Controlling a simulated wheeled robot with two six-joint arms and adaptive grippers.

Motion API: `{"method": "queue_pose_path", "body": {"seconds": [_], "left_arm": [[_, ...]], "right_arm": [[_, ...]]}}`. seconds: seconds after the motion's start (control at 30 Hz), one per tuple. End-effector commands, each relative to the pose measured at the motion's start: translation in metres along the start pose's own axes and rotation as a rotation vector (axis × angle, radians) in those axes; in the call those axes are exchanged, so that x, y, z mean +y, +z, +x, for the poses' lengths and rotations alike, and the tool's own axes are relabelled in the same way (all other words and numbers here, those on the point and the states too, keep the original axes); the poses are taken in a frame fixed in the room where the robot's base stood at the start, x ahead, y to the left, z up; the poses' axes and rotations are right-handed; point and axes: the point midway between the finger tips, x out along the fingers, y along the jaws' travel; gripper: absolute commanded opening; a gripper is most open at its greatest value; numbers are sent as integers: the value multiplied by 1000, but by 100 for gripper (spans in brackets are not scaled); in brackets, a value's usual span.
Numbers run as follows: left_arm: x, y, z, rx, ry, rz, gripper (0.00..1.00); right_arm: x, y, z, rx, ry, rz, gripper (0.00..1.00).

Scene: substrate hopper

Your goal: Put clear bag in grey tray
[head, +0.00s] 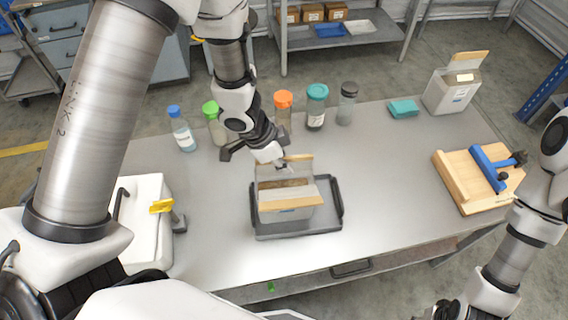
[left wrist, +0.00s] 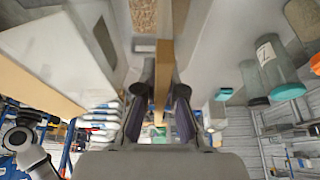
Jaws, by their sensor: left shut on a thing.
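The clear bag (head: 288,215) is a greyish see-through bag with tan strips along its front and back top edges and brown grains inside. It is upright within the rim of the dark grey tray (head: 297,231) on the table. I cannot tell whether its bottom touches the tray floor. My left gripper (head: 277,160) is at the bag's back top edge, shut on the tan strip. In the left wrist view the strip (left wrist: 162,60) runs between the fingers. My right arm comes down at the right; only a dark part of its gripper (head: 440,311) shows at the bottom edge.
Several capped bottles, one with an orange lid (head: 283,105), stand behind the tray. A teal block (head: 403,108) and a second tan-topped container (head: 452,92) are at the back right. A wooden board (head: 470,185) with a blue clamp lies right. The table right of the tray is clear.

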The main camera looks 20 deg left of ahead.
Motion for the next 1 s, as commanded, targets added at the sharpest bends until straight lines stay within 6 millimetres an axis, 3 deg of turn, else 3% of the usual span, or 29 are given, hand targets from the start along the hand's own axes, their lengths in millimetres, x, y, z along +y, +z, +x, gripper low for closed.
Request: {"method": "queue_pose_path", "body": {"seconds": [0.03,0.1,0.5,0.63,0.8,1.0], "left_arm": [[0,0,2,1,-1,0,0],[0,0,1,0,0,-1,33],[0,-1,-8,1,0,0,33],[-1,-3,-35,4,-2,-1,33],[-1,-4,-84,4,-1,-2,33],[0,-2,-119,2,0,-2,33]], "right_arm": [[0,0,1,0,0,0,40],[0,0,1,0,0,0,40],[0,0,-4,-1,0,0,40],[0,0,-13,-1,0,0,40],[0,0,-37,-1,0,0,40],[0,0,-57,0,0,0,40]]}}
